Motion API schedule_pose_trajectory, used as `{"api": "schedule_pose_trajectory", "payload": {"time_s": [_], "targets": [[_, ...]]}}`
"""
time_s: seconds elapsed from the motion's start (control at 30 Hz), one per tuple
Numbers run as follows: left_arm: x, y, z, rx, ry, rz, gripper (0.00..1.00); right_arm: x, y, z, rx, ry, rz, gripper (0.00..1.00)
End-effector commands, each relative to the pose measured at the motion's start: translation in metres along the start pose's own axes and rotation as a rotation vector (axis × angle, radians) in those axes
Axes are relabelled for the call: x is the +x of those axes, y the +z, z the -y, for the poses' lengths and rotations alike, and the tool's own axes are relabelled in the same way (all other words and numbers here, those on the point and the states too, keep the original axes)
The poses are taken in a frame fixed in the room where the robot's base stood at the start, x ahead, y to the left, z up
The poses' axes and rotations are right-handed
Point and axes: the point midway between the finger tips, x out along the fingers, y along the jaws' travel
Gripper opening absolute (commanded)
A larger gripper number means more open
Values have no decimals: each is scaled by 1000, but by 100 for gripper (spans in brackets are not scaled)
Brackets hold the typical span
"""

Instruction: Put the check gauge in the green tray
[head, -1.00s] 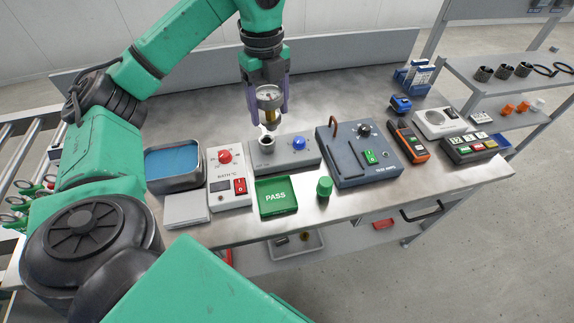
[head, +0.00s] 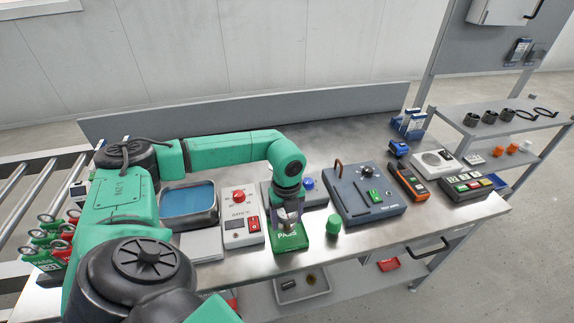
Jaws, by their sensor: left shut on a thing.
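My left gripper (head: 287,210) points down over the green tray (head: 290,243), which is marked PASS. It is shut on the check gauge (head: 288,217), a small round gauge with a metallic body. The gauge is over or in the tray; I cannot tell whether it touches the tray floor. The gripper and gauge hide the back part of the tray. My right gripper is not in view.
A green knob-like cap (head: 333,225) stands just right of the tray. The white bath controller (head: 240,222) is close on its left. Behind is a grey box with a blue knob (head: 308,184); a blue-grey test unit (head: 362,195) stands to the right.

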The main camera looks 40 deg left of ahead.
Motion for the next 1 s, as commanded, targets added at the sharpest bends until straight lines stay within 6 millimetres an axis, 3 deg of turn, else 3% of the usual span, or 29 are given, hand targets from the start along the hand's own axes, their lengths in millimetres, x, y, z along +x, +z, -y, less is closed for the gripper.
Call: {"api": "schedule_pose_trajectory", "payload": {"time_s": [0.1,0.43,0.47,0.5,0.83,1.0], "targets": [[15,0,0,0,-1,0,0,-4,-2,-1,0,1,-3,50],[21,0,0,0,-2,1,0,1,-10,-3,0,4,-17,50],[20,0,0,0,-1,1,81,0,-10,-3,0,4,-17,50],[20,0,0,1,-1,1,97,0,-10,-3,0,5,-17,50],[13,0,1,0,-2,1,100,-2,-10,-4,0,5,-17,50],[-21,1,2,1,-7,3,100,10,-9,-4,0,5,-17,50]]}}
